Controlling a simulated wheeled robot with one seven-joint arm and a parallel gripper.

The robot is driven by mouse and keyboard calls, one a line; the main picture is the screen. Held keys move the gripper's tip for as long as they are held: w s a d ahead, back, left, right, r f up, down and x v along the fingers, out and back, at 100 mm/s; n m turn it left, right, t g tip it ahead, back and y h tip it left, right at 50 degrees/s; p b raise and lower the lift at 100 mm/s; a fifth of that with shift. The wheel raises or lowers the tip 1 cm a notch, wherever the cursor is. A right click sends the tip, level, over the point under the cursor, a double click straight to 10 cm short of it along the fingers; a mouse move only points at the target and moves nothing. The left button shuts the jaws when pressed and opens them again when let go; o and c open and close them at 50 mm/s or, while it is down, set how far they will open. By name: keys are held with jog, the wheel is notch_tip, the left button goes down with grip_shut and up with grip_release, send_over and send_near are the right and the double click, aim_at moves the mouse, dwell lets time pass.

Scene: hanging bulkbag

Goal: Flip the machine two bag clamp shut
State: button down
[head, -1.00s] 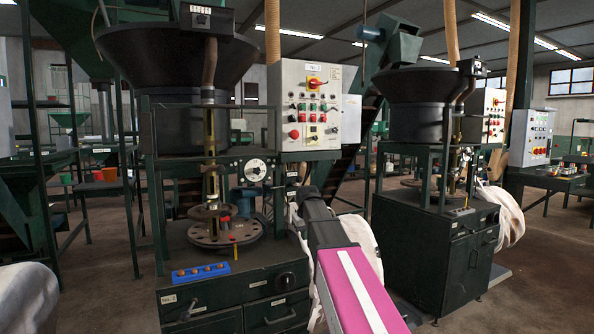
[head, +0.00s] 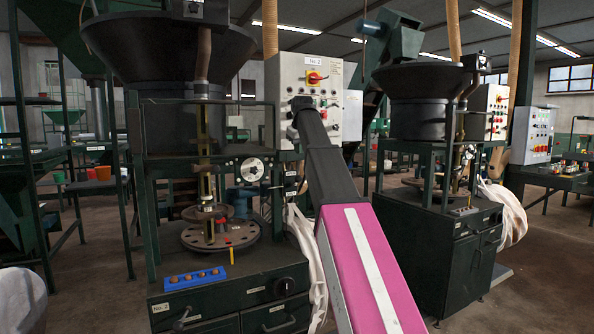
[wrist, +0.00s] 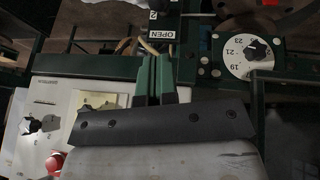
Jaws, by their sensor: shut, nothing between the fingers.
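Machine No. 2 stands in the middle of the head view, with its dark bench (head: 230,290) and its control panel (head: 300,72). A white bag (head: 303,245) hangs at the bench's right side, partly hidden by my arm. My gripper (wrist: 155,78) shows in the wrist view as two green fingers pressed together with nothing between them. In the head view its end lies in front of the panel's lower part. A dark part with a white "OPEN" label (wrist: 163,34) is just beyond the fingertips in the wrist view. I cannot make out the clamp lever itself.
A white dial (wrist: 248,58) is right of the fingers in the wrist view. The blue tray (head: 195,278) and round plate (head: 220,235) are on the bench. A second machine (head: 435,240) with a white bag (head: 503,210) stands at right. Floor shows between the machines.

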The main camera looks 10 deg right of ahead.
aim_at(299, 177)
jog(key=x, duration=1)
jog(key=shift+s, duration=0.1)
dwell(0.4)
jog(key=shift+s+d+f+t+y, duration=0.15)
jog(key=shift+s+f+t+y, duration=0.05)
jog(key=shift+s+f+t, duration=0.4)
jog(key=shift+s+d+f+t+y, duration=0.2)
jog(key=shift+s+f+t, duration=0.25)
jog(key=shift+t, duration=0.25)
notch_tip(299, 177, down, 8)
jog(key=s+t+y, duration=0.1)
jog(key=t, duration=0.6)
jog(key=shift+d+m+y, duration=0.25)
jog(key=shift+m+y, duration=0.15)
jog(key=shift+s+f, duration=0.1)
jog(key=shift+s, duration=0.05)
jog(key=shift+s, duration=0.1)
